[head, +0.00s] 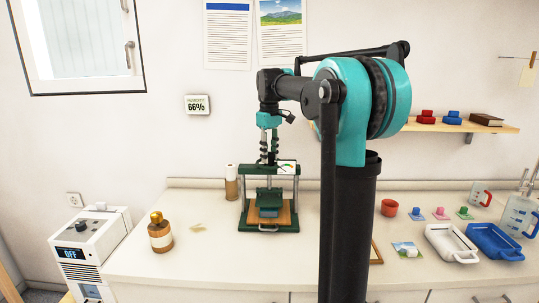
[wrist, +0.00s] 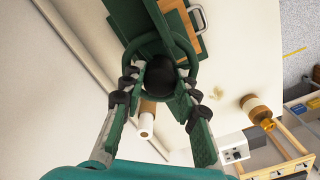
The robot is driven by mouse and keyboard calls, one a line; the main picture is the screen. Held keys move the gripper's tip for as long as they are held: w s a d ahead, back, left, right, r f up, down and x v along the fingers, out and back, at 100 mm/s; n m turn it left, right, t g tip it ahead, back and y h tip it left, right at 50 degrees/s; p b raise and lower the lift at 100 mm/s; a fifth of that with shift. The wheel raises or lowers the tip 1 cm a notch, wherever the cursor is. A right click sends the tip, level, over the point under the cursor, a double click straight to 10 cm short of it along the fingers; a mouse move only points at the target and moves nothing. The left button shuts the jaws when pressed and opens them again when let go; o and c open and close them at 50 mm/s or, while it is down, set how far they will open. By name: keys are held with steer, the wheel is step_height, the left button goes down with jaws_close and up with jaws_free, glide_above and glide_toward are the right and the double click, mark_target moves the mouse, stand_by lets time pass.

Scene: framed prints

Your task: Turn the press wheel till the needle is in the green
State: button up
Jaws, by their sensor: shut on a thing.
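The press (head: 297,205) is a small green frame on the counter, with a wooden board (head: 257,213) and a dark green block under its crossbar. A white gauge (head: 287,168) sits at its top right; its needle is too small to read. My gripper (head: 268,160) points down at the top of the press and hides much of the wheel there. In the wrist view, the green ring of the press wheel (wrist: 176,108) surrounds a black hub (wrist: 160,73). My gripper (wrist: 158,86) has its dark finger pads on opposite sides of the wheel and is shut on it.
A red cup (head: 389,207), white tray (head: 450,243) and blue tray (head: 493,242) are on the right. Clear counter lies before the press.

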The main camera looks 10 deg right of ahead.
steer(key=m, duration=0.6)
steer(key=shift+m, duration=0.3)
steer(key=m, duration=0.5)
steer(key=shift+m, duration=0.3)
steer(key=o, duration=1.2)
steer(key=shift+c, duration=0.2)
step_height(320, 180, up, 12)
